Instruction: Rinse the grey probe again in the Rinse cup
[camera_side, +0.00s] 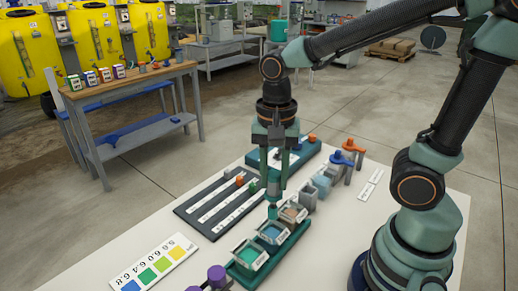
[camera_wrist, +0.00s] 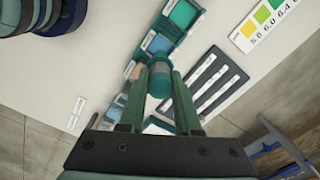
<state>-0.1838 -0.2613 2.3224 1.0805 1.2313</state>
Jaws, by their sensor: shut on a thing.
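My gripper (camera_side: 274,190) points straight down and is shut on a teal cylinder (camera_side: 272,211). In the wrist view this cylinder (camera_wrist: 160,80) sits between the two fingertips. A green-filled cup (camera_side: 248,256) stands in front and a brown-filled cup (camera_side: 293,212) behind. The cup labels are too small to read, so I cannot tell the Rinse cup.
A black tray (camera_side: 188,211) with white strips lies left of the cups. A colour chart (camera_side: 155,264) lies front left, purple-topped items (camera_side: 216,274) at the front edge. Grey (camera_side: 307,196) and pale blue (camera_side: 322,186) blocks and an orange-topped stand (camera_side: 352,147) are behind the cups.

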